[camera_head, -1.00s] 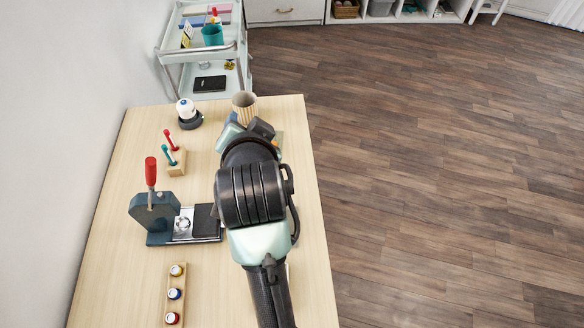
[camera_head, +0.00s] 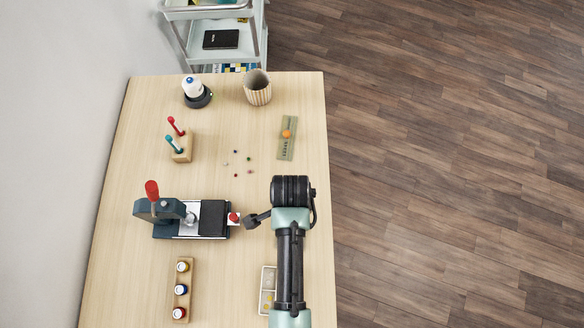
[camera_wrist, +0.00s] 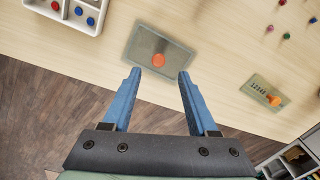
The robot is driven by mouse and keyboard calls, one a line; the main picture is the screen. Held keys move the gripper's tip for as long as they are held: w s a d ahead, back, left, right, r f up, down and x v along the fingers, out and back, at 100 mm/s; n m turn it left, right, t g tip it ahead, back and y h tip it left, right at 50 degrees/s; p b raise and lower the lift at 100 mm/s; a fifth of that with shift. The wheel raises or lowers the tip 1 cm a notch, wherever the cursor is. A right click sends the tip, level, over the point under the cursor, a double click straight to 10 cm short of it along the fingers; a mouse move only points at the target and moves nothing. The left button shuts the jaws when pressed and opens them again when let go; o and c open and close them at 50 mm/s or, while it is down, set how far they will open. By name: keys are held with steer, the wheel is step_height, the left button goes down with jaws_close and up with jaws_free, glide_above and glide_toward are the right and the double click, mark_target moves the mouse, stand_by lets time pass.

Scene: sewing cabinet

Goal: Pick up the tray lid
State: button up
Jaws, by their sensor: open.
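The likely tray lid (camera_wrist: 140,42) is a grey-green rectangular plate with a round orange knob (camera_wrist: 158,60). It lies flat on the table in the wrist view, apart from the white tray (camera_wrist: 88,12), which holds blue and red pieces. My gripper (camera_wrist: 160,73) is open and empty above the lid. Its two blue fingers appear on either side of the knob; I cannot tell the height gap. In the head view my arm hides the lid and fingers, and partly covers the white tray (camera_head: 266,290).
A smaller green plate with printed marks and an orange knob (camera_head: 286,138) lies further back. Small coloured beads (camera_head: 237,163), a lever press (camera_head: 160,211), a bottle rack (camera_head: 181,290), a striped cup (camera_head: 257,90) and a pen block (camera_head: 181,150) stand on the table.

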steer(key=shift+w+f, duration=0.1)
steer(key=shift+f, duration=0.7)
steer(key=shift+s+d+f, duration=0.1)
steer(key=shift+f, duration=1.2)
steer(key=shift+s+f, duration=0.1)
steer(key=shift+f, duration=1.2)
jaws_close()
